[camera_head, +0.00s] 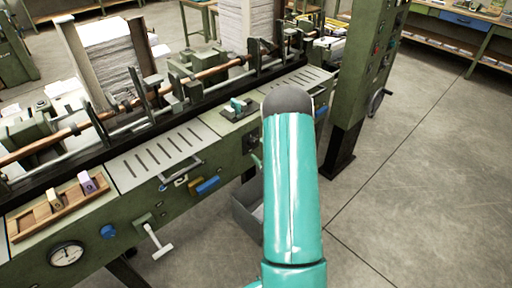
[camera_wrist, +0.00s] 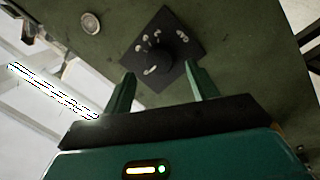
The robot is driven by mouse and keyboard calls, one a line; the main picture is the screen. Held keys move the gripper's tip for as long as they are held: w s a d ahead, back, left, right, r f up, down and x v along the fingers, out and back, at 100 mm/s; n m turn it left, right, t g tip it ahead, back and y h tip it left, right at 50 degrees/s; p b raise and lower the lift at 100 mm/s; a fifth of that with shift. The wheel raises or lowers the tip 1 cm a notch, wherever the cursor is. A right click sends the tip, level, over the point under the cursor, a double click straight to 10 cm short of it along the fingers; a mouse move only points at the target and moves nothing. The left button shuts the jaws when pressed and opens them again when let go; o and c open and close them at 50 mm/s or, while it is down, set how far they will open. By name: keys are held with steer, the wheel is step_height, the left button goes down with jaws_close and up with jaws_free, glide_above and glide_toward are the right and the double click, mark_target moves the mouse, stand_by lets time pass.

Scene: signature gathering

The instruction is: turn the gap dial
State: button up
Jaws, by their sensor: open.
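A dark square plate with a black round knob (camera_wrist: 160,52) on it, looking like the gap dial, shows in the wrist view on a green panel. Pale marks are spread around the knob. My gripper (camera_wrist: 159,70) is open, with its two green fingers apart and pointing towards the knob. The knob appears between the fingertips in the picture, and I see no clear contact. In the head view my teal arm covers my gripper and likely the dial too.
A long green machine (camera_head: 130,210) runs along the left, with rods, paper stacks, a T-handle (camera_head: 158,243) and a round gauge (camera_head: 66,254). A green control column (camera_head: 360,80) stands right of my arm. The floor (camera_head: 430,180) on the right is clear. A pale round fitting (camera_wrist: 90,22) sits near the dial.

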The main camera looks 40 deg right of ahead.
mark_target(254, 144)
steer(key=shift+w+d, duration=0.1)
steer(key=shift+w, duration=1.4)
steer(key=c, duration=1)
